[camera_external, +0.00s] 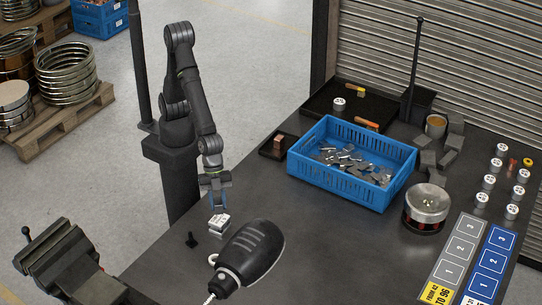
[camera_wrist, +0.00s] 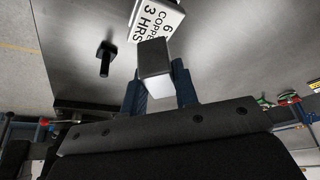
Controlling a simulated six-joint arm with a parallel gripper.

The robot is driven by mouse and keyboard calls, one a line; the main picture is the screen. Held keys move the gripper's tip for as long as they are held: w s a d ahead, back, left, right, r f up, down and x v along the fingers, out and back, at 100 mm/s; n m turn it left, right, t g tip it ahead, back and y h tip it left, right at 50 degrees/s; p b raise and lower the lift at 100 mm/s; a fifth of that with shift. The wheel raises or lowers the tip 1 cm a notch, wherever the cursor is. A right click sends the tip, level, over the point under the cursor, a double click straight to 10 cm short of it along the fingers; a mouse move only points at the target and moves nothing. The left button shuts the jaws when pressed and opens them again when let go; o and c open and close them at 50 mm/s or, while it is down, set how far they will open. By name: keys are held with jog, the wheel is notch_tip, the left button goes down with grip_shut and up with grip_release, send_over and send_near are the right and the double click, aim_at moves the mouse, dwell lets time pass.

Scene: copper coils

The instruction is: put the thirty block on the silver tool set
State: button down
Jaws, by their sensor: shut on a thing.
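My gripper (camera_external: 218,199) is low over the near left part of the dark table, pointing down. In the wrist view its blue fingers (camera_wrist: 161,88) are shut on a small grey block (camera_wrist: 154,56) with a pale face. No number can be read on that block, so I cannot tell if it is the thirty block. A white block with black print (camera_external: 219,222) is just below the gripper; in the wrist view its print includes "COPPER" and "3 HRS" (camera_wrist: 158,19). I cannot make out a silver tool set for sure; a silver-lidded round pot (camera_external: 428,199) stands at right.
A black peg-like piece (camera_external: 191,240) and a large dark tool (camera_external: 250,252) lie close by. A blue crate (camera_external: 336,180) of metal pieces stands behind. Several white-topped cylinders (camera_external: 490,181) and numbered mats (camera_external: 493,262) are at right. The table's middle is clear.

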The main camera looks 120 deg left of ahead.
aim_at(218, 208)
jog(key=shift+f, duration=2)
jog(key=shift+w+f, duration=0.1)
jog(key=shift+f, duration=0.1)
jog(key=c, duration=1.1)
grip_release()
jog(key=shift+a+r, duration=0.1)
jog(key=shift+r, duration=0.55)
jog(key=v, duration=1.1)
jog(key=shift+s, duration=0.2)
